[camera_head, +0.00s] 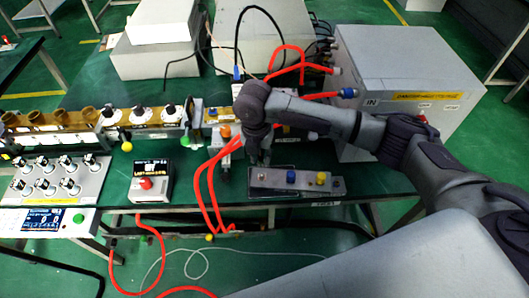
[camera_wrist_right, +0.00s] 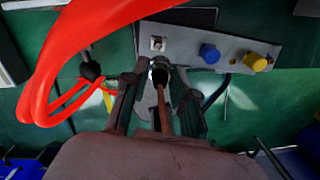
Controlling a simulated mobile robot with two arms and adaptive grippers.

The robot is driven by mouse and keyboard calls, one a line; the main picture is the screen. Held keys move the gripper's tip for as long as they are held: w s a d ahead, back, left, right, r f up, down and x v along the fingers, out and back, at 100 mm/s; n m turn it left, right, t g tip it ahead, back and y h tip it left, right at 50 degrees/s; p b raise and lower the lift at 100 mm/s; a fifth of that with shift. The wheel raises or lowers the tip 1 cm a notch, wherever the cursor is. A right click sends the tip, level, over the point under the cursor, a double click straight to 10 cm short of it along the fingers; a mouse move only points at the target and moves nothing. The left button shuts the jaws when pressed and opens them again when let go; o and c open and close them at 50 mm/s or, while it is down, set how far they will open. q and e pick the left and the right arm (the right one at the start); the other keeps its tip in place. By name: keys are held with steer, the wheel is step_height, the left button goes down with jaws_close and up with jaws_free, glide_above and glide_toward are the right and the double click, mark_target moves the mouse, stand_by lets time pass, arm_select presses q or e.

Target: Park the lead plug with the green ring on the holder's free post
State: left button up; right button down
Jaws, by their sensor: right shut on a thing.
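The holder (camera_head: 275,187) is a grey plate on the front right of the bench. A blue cap (camera_head: 291,176) and a yellow cap (camera_head: 320,179) stand on it. In the wrist view the holder (camera_wrist_right: 183,38) has a bare metal post (camera_wrist_right: 157,44) left of the blue cap (camera_wrist_right: 209,53) and yellow cap (camera_wrist_right: 257,62). My right gripper (camera_head: 260,160) is over the holder's left end. In the wrist view the right gripper (camera_wrist_right: 158,82) is shut on a dark plug (camera_wrist_right: 160,71), apart from the post in the picture. I cannot make out its green ring. My left gripper is out of view.
Thick red cables (camera_wrist_right: 62,60) loop close to the left of my right gripper. A large grey box (camera_head: 400,80) stands behind my right arm. A small display unit (camera_head: 151,182) and a switch panel (camera_head: 60,180) are to the left.

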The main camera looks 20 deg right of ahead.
steer(key=shift+w+f+n, duration=0.25)
steer(key=shift+f+n, duration=0.25)
steer(key=shift+n, duration=0.4)
step_height(320, 180, down, 5)
steer(key=b, duration=0.5)
steer(key=shift+d+b, duration=0.1)
steer(key=shift+b, duration=0.25)
steer(key=shift+r+p, duration=0.1)
steer(key=shift+p, duration=0.2)
steer(key=shift+p, duration=0.4)
steer(key=shift+p, duration=0.5)
